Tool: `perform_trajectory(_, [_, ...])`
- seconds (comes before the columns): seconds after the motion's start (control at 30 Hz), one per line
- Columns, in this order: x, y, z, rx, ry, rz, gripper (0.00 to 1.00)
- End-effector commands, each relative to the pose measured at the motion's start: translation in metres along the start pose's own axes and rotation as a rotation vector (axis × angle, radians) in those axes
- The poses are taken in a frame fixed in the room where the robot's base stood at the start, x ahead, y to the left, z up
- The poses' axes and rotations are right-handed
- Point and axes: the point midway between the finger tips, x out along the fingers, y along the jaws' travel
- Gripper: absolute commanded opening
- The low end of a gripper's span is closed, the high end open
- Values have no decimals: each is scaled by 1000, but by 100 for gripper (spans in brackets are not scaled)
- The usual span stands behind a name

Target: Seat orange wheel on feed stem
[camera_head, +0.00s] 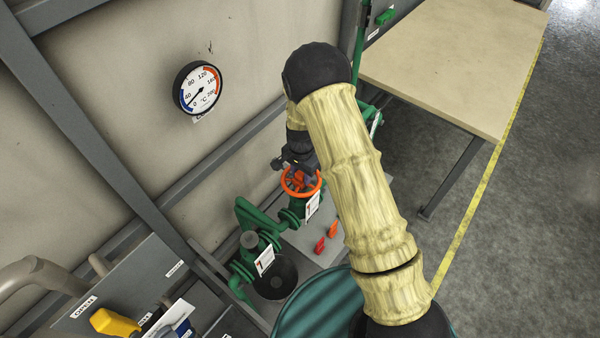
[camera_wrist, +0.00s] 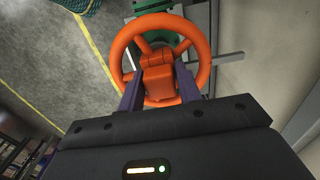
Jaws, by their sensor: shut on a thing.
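The orange wheel (camera_wrist: 199,40) is a spoked ring with a raised orange hub. My gripper (camera_wrist: 157,85) is shut on the hub, one finger on each side, in the wrist view. In the head view the wheel (camera_head: 314,190) sits below my gripper (camera_head: 290,172), over the green pipework (camera_head: 291,217). A green part shows just behind the wheel in the wrist view (camera_wrist: 153,7). The feed stem is hidden behind the wheel and hub. I cannot tell whether the wheel touches the stem.
Two small red-orange pieces (camera_head: 320,245) lie on a grey plate right of the pipes. A dial gauge (camera_head: 197,88) hangs on the wall.

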Motion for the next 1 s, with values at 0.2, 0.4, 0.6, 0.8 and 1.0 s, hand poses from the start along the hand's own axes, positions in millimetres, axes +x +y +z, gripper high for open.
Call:
perform_trajectory(0.2, [-1,-2,1,-4,1,-2,0])
perform_trajectory(0.4, [0,-2,2,-6,1,-1,60])
perform_trajectory(0.6, [0,-1,2,-5,0,0,60])
perform_trajectory(0.8, [-10,-1,1,-3,1,-1,60])
perform_trajectory(1.0, [-23,-1,1,-3,1,0,60])
